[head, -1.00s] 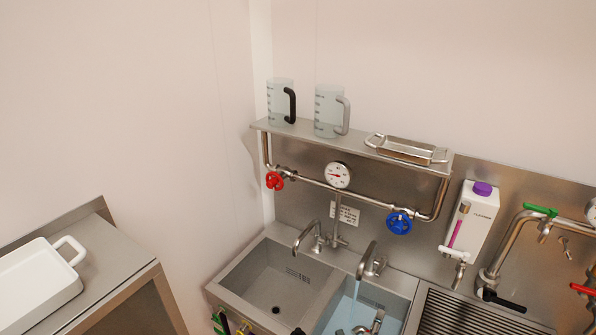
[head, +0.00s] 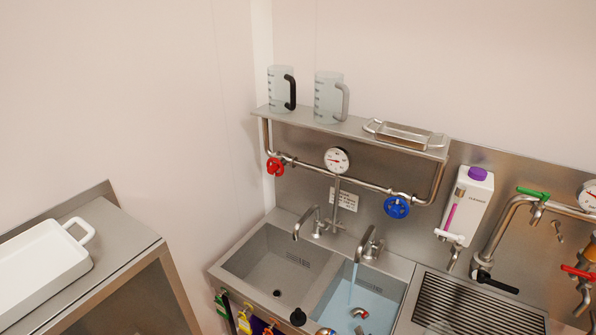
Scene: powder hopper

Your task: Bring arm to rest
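Neither of my grippers nor my arms can be made out in the head view. The sink's left basin (head: 262,268) is empty down to its drain. The right basin (head: 385,296) holds bluish water, and a stream runs into it from the right faucet (head: 368,246). A small curved metal piece (head: 360,313) shows in the right basin.
A shelf (head: 340,128) above the sink holds two measuring jugs (head: 328,98) and a metal tray (head: 403,136). Red (head: 275,166) and blue (head: 397,207) valves sit below. A white dish (head: 40,262) stands on the left counter (head: 125,240). A ribbed drainboard (head: 470,305) lies right.

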